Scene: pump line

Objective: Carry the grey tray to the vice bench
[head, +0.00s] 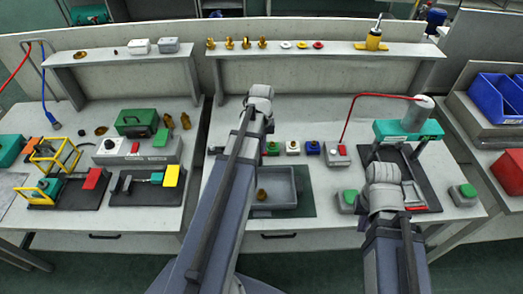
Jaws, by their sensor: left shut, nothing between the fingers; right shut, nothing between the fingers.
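The grey tray (281,184) lies on a dark green mat (306,204) on the middle bench, with a brass piece (262,195) inside it. My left arm crosses in front and hides the tray's left part. My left gripper (260,92) is at that arm's far end, beyond the tray in the picture; its fingers are hard to make out. My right gripper (383,173) is to the right of the tray, near the green press; its fingers are hard to make out. Both are shut and empty. A vice-like fixture with a yellow block (171,175) stands on the left bench (105,222).
Coloured-button boxes (312,148) line up behind the tray. A green press (408,130) with a red lever stands at the right. The left bench holds a green case (136,121) and a yellow frame (55,153); its front edge has bare room. Blue bins (489,97) are far right.

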